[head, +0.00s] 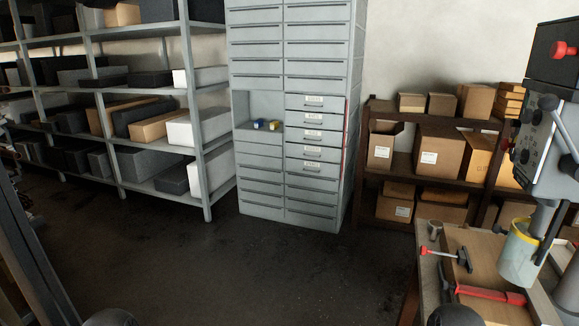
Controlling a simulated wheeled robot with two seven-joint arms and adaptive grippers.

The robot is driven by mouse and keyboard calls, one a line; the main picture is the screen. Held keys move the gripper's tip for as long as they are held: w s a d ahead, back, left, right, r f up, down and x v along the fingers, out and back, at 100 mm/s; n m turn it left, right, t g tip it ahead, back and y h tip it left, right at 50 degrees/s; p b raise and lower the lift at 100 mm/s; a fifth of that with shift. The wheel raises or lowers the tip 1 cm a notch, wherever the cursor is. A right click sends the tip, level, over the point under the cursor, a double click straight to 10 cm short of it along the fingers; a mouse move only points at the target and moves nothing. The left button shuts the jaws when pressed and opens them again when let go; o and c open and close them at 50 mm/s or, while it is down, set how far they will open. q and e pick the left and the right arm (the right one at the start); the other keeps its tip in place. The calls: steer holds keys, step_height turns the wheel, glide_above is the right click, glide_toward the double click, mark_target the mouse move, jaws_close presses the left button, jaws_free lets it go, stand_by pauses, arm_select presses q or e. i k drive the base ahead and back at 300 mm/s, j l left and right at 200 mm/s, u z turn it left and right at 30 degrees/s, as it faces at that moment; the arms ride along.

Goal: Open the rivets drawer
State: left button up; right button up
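A tall grey drawer cabinet (287,190) stands against the back wall, a few steps away across the floor. In its right column, several drawers (313,134) carry pale labels and handles. The label text is too small to read, so I cannot tell which one is the rivets drawer. All these drawers look shut. The left column has an open niche (243,107) beside them, with small blue and yellow items (266,125) on its floor. Neither of my grippers is in view; only dark rounded parts, probably of my own arms, show at the bottom edge.
Grey shelving (205,185) with boxes and bins stands left of the cabinet. A brown shelf (371,170) with cardboard boxes stands to its right. A workbench (427,262) with clamps and a grey machine (550,110) fills the near right. The dark floor (220,260) ahead is clear.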

mark_target(324, 121)
steer(key=i, duration=4.3)
steer(key=i+j+z, duration=0.1)
steer(key=i+z, duration=0.25)
steer(key=i, duration=0.2)
steer(key=i+j+z, duration=0.35)
steer(key=i, duration=0.2)
steer(key=l, duration=0.1)
